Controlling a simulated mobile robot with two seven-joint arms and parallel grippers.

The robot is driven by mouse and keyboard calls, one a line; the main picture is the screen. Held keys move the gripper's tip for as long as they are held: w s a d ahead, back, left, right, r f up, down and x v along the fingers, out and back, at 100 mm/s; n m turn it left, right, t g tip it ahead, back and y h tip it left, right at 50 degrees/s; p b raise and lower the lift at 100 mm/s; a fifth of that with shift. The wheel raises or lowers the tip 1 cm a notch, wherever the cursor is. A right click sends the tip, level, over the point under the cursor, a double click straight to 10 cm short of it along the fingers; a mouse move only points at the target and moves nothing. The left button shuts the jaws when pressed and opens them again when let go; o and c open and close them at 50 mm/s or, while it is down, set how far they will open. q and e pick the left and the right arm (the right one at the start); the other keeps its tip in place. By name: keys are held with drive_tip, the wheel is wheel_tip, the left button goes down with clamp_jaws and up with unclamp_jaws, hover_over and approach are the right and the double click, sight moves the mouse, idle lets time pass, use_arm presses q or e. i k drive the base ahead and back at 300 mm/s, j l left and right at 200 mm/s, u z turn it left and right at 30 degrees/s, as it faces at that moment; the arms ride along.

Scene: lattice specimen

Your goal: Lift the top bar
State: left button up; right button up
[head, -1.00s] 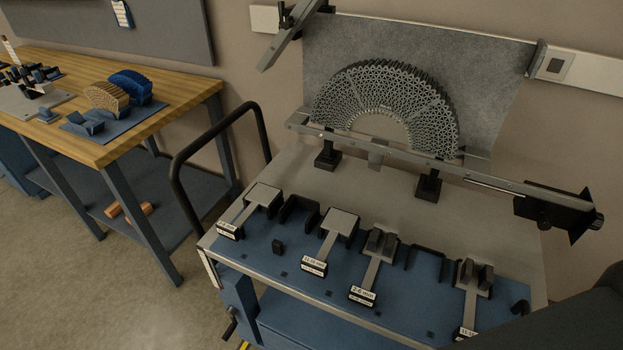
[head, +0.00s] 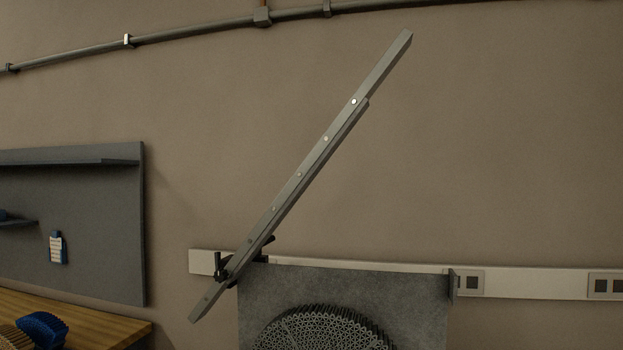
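The top bar (head: 312,170) is a long grey metal bar with several bolts along it. It slants up to the right, its upper end high against the wall and its lower end at the left. A dark clamp-like pivot (head: 230,268) sits near its lower end, at the top left corner of a grey back panel (head: 420,300). The top of the grey lattice arch (head: 325,330) shows at the bottom edge, below the bar and apart from it. Neither of my grippers is in view.
A pipe (head: 190,28) runs along the wall at the top. A white rail with sockets (head: 530,282) crosses the wall behind the panel. A dark board with shelves (head: 75,220) and a wooden bench (head: 95,318) with a blue piece (head: 42,328) are at the left. The wall right of the bar is clear.

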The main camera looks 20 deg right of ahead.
sight(350, 114)
drive_tip(key=i+j+z, duration=0.1)
drive_tip(key=z, duration=0.4)
drive_tip(key=j+z, duration=0.3)
drive_tip(key=z, duration=0.2)
drive_tip(key=j+z, duration=0.4)
drive_tip(key=j, duration=1.2)
drive_tip(key=k+j+z, duration=0.15)
drive_tip(key=j, duration=0.6)
